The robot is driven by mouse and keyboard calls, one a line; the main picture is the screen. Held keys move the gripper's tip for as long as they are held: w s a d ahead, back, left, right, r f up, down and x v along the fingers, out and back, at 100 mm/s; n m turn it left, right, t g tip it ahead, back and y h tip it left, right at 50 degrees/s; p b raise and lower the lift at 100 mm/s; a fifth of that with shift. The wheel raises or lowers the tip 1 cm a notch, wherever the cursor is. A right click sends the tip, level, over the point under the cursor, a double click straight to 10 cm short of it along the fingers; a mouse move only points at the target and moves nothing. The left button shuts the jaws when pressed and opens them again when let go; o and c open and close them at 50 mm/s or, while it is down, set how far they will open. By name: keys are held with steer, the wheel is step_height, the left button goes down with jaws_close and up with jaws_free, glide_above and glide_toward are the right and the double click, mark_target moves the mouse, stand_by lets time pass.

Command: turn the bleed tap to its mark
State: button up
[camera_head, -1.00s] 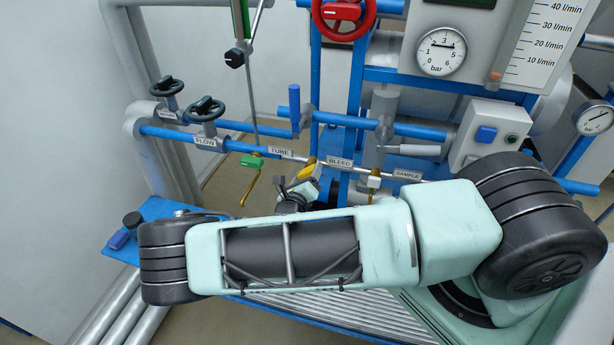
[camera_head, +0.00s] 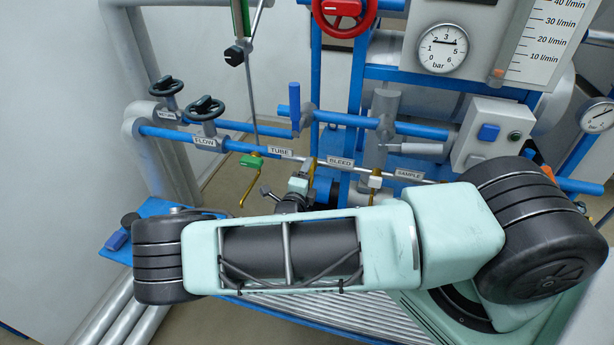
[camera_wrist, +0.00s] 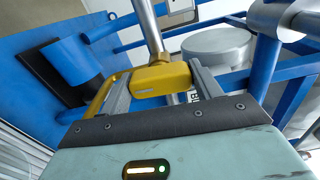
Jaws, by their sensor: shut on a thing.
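The bleed tap's yellow handle (camera_wrist: 160,79) lies between the two fingers of my gripper (camera_wrist: 155,82) in the wrist view. My gripper is shut on it. A thin metal pipe runs past the handle. In the head view, my gripper (camera_head: 299,185) is just below the pipe by the BLEED label (camera_head: 340,162). The handle is mostly hidden there, and I cannot make out its mark in either view.
A green-handled tap (camera_head: 251,161) under the TUBE label stands to the left. The SAMPLE tap (camera_head: 375,180) stands to the right. Two black handwheels (camera_head: 206,108) and blue pipes are behind. A pressure gauge (camera_head: 443,48) is above.

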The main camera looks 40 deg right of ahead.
steer(key=shift+n, duration=0.4)
steer(key=o, duration=1)
steer(key=b+v, duration=0.5)
steer(key=v, duration=1.2)
steer(key=shift+s+a, duration=0.15)
steer(key=shift+a, duration=0.05)
